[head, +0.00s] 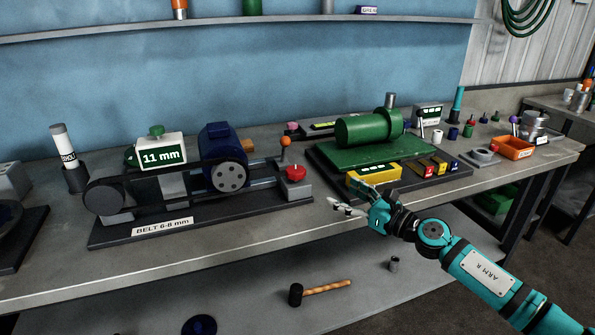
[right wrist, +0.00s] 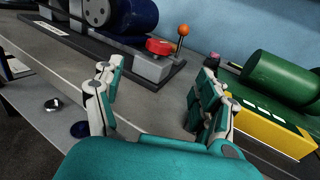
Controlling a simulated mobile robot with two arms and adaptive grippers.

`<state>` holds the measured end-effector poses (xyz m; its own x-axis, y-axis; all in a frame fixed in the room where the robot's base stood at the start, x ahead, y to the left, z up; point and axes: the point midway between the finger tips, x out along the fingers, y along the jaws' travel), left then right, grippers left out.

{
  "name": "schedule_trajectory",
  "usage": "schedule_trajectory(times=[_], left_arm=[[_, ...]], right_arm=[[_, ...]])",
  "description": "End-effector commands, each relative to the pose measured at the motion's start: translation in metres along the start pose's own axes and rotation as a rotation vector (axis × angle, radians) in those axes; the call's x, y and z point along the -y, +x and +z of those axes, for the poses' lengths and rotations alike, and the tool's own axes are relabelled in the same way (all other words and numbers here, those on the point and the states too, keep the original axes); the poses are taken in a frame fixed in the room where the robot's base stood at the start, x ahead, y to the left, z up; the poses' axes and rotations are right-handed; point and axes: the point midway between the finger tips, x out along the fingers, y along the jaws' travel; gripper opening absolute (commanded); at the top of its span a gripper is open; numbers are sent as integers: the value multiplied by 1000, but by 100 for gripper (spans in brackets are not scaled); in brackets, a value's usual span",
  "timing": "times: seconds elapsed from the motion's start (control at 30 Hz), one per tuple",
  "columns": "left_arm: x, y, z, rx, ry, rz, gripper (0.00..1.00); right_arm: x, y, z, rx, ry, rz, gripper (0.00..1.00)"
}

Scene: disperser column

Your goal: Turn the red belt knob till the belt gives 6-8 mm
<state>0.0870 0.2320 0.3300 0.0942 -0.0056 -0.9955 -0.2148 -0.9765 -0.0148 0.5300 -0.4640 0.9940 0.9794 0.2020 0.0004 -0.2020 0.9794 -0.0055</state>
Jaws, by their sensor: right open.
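The red belt knob (head: 296,172) sits on a grey block at the right end of the belt rig; it also shows in the right wrist view (right wrist: 160,46). A gauge box (head: 160,155) behind the belt (head: 140,172) reads 11 mm. A label (head: 162,227) on the dark base reads "BELT 6-8 mm". My right gripper (head: 348,202) is open and empty, to the right of the knob and lower in the picture, by the bench's front edge. In the right wrist view its two fingers (right wrist: 155,95) are spread, with the knob beyond them. My left gripper is not in view.
An orange-tipped lever (head: 285,143) stands just behind the knob. A blue motor (head: 222,155) is on the same rig. A green machine (head: 368,130) with a yellow block stands to the right. A mallet (head: 320,290) lies on the lower shelf.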

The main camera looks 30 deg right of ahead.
Motion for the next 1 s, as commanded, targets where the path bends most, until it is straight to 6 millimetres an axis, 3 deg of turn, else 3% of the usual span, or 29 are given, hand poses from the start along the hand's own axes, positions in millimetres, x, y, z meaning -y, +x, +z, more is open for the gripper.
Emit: schedule_trajectory(times=[1.0], left_arm=[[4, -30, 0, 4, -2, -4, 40]], right_arm=[[1, 155, 2, 4, 9, -5, 73]])
